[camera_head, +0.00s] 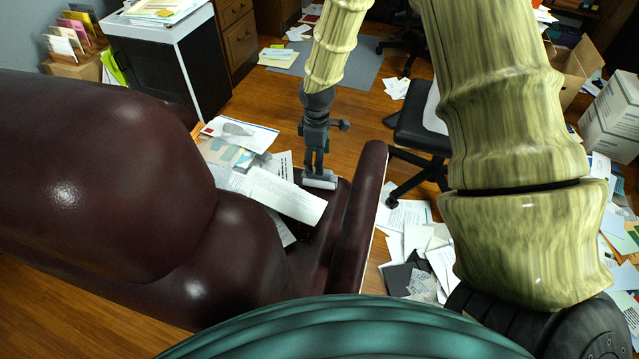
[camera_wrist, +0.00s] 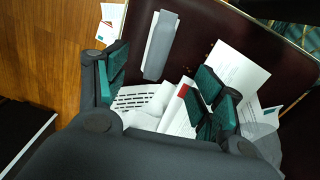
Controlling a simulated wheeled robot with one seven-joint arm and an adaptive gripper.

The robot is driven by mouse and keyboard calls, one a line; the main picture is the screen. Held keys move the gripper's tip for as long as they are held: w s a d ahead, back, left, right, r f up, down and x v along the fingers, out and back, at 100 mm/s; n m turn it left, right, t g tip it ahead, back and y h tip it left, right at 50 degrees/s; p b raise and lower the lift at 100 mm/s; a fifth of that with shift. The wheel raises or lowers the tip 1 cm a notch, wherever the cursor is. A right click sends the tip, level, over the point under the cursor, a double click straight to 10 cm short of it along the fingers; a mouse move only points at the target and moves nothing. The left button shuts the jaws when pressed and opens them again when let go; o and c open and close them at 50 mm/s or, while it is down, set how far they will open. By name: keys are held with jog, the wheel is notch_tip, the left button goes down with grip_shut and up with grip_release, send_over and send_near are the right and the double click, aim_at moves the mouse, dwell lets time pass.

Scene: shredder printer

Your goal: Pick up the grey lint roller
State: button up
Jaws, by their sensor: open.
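The grey lint roller (camera_head: 319,181) lies on the dark red leather seat, beside loose papers, in the head view. In the wrist view the lint roller (camera_wrist: 160,46) is a long pale grey shape, slightly tilted, just beyond the fingertips and between their two lines. My gripper (camera_head: 314,168) points down at it in the head view and partly overlaps it. In the wrist view my gripper (camera_wrist: 162,72) is open, with one teal-padded finger on each side and nothing held. Whether a fingertip touches the roller I cannot tell.
Loose papers (camera_head: 285,195) cover the seat left of the roller. The seat's raised arm (camera_head: 360,215) stands close on the right. A black office chair (camera_head: 420,130) is beyond it. More papers (camera_head: 410,235) lie on the wooden floor. A black-and-white cabinet (camera_head: 165,70) stands at back left.

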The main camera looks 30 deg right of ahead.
aim_at(319, 179)
notch_tip(319, 179, down, 6)
jog(key=shift+r+b, duration=0.25)
jog(key=shift+b, duration=0.05)
jog(key=shift+d+f+b, duration=0.2)
jog(key=shift+f, duration=1.1)
jog(key=shift+d+f+b, duration=0.15)
jog(key=shift+f+b, duration=0.05)
jog(key=shift+f, duration=1.05)
jog(key=shift+c, duration=0.2)
jog(key=c, duration=1.1)
jog(key=shift+r, duration=0.15)
notch_tip(319, 179, up, 10)
jog(key=shift+f+p, duration=0.1)
jog(key=shift+p, duration=0.6)
